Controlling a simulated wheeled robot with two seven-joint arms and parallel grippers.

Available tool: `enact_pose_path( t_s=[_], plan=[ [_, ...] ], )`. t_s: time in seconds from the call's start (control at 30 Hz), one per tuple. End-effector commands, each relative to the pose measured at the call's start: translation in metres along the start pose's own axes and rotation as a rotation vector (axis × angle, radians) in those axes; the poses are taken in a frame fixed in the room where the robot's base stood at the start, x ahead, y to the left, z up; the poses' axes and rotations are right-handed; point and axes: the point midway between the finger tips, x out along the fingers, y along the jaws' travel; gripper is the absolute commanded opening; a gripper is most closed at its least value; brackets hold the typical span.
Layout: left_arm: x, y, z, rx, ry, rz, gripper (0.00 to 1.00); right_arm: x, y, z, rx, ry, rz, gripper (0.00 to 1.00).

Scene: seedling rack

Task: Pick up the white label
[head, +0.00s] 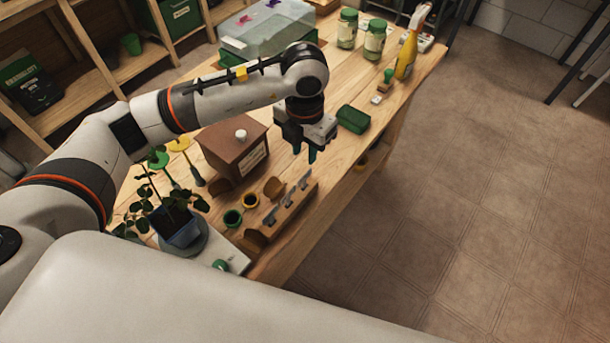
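My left gripper (304,152) hangs fingers down above the wooden table. Its two dark fingertips are apart with nothing seen between them. My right gripper is not in view.
A brown wooden box (228,152) stands left of the gripper and a dark green case (353,119) right of it. Small pots (249,200), a potted seedling (176,226), jars (374,40) and a yellow spray bottle (406,55) also stand on the table.

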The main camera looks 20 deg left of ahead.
Motion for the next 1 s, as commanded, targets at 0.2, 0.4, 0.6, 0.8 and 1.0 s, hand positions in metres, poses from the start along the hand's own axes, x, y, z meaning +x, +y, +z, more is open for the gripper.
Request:
enact_pose_path(
  t_s=[0.2,0.4,0.6,0.8,1.0],
  plan=[
    [0.031,0.0,0.001,-0.001,-0.003,0.0,0.28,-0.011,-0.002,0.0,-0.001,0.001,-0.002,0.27],
    [0.045,0.001,0.001,-0.001,-0.003,0.001,0.28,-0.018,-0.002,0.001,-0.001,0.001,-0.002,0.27],
    [0.076,0.002,0.003,-0.001,-0.004,0.001,0.28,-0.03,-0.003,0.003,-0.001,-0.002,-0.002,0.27],
    [0.09,0.002,0.002,0.0,0.0,0.0,0.28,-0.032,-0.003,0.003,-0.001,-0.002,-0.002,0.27],
    [0.09,0.002,0.002,0.0,0.0,0.0,0.23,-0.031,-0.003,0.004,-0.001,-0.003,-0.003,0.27]
  ],
)
